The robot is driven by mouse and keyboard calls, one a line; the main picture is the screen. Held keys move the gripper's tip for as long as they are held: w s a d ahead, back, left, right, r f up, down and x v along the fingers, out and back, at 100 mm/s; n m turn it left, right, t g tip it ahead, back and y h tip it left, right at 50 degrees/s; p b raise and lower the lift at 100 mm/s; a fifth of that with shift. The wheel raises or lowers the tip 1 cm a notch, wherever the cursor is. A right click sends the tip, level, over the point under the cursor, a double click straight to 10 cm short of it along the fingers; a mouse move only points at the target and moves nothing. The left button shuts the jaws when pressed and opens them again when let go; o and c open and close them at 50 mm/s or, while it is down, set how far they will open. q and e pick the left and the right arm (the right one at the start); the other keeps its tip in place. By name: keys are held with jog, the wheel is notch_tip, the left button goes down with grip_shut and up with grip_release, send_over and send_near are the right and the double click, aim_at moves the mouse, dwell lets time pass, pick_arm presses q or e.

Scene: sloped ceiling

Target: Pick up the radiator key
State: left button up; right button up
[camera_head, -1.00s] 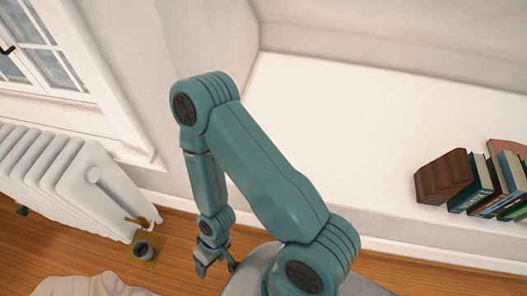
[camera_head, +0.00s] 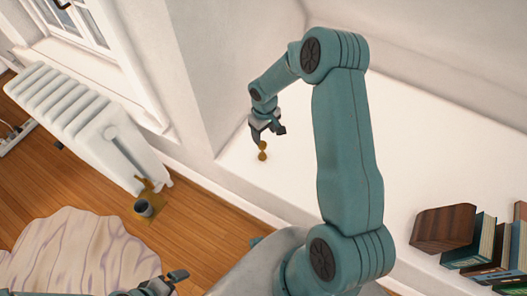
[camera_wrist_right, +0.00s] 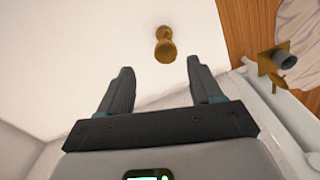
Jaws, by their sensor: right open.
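The radiator key, a small brass-coloured piece with two rounded ends (camera_head: 262,152), is on the white ledge (camera_head: 235,162) near its left end. My right gripper (camera_head: 267,134) is close above it in the head view. In the right wrist view the key (camera_wrist_right: 165,46) shows just beyond the fingertips, roughly between their lines, and the open jaws (camera_wrist_right: 160,68) hold nothing. My left gripper (camera_head: 168,284) shows only partly at the bottom edge of the head view, away from the key; its jaw opening is unclear.
A wooden block (camera_head: 443,228) and several books (camera_head: 478,240) stand at the ledge's right. A pale rug (camera_head: 70,255) covers part of the wooden floor.

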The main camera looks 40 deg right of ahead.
aim_at(262, 151)
jog(key=f, duration=0.5)
jog(key=a+f, duration=0.1)
jog(key=f, duration=0.1)
jog(key=shift+w+f, duration=0.4)
jog(key=c, duration=1.2)
